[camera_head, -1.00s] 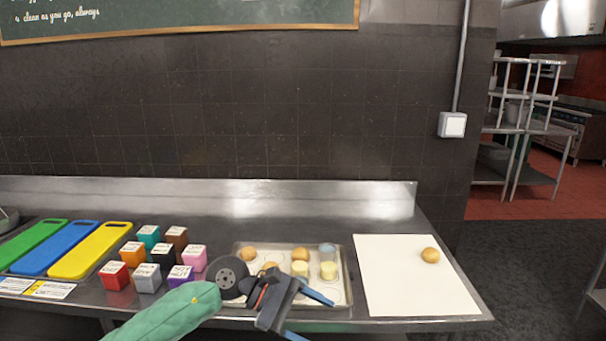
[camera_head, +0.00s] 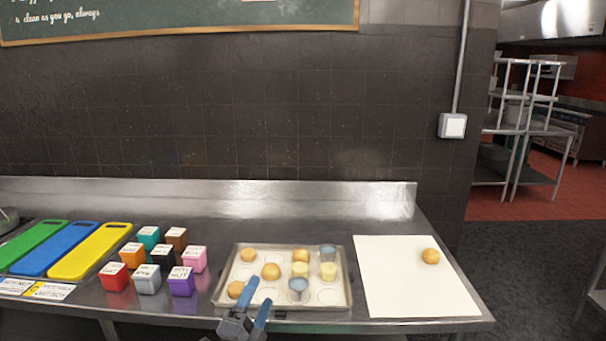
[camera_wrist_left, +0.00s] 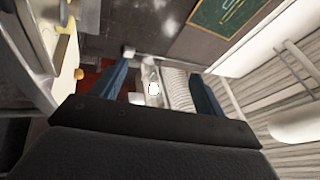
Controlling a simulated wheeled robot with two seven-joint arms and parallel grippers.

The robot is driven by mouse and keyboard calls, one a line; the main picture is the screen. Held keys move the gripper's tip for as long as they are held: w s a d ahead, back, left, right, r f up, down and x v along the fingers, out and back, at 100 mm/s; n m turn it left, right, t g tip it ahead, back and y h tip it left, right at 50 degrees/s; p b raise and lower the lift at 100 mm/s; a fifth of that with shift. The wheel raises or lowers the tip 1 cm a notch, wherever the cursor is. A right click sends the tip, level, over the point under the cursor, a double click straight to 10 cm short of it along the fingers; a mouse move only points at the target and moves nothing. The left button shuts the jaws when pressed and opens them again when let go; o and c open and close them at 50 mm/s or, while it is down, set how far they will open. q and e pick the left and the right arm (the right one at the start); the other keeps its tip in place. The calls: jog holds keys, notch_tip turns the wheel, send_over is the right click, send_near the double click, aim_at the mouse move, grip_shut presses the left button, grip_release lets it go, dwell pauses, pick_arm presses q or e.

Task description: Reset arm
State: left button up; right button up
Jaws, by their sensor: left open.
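My left gripper (camera_head: 256,302) is low in the head view, in front of the near edge of the metal tray (camera_head: 345,290). Its two blue fingers are apart with nothing between them. In the left wrist view the gripper (camera_wrist_left: 158,85) also shows open and empty, with the wall and far room beyond it. My right gripper is not in view.
The tray holds several round buns (camera_head: 271,271) and small cups (camera_head: 298,287). A white sheet (camera_head: 400,290) with one bun (camera_head: 430,256) lies to the right. Several coloured cubes (camera_head: 182,281) and three cutting boards (camera_head: 90,252) are left. The counter's front edge is close.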

pick_arm(q)
jog(key=s+a+f+n+g+y, duration=0.4)
jog(key=a+f+n, duration=0.15)
jog(key=f, duration=0.35)
jog(key=s+a+f+n+g+y, duration=0.3)
jog(key=s+a+f+n+y, duration=0.1)
jog(key=f+n, duration=0.4)
jog(key=s+a+f+n+g, duration=0.1)
jog(key=s+f+n+g, duration=0.2)
jog(key=s+f+g, duration=0.5)
jog(key=s+a+f+n+g, duration=0.2)
jog(key=s+f, duration=0.4)
jog(key=s, duration=0.7)
jog(key=s+d+f+g, duration=0.1)
jog(key=d+f, duration=0.1)
jog(key=f, duration=1.2)
jog(key=s+d+f+g+h, duration=0.1)
jog(key=d+f, duration=0.2)
jog(key=f, duration=1)
jog(key=shift+d+f, duration=0.35)
jog(key=shift+f, duration=0.05)
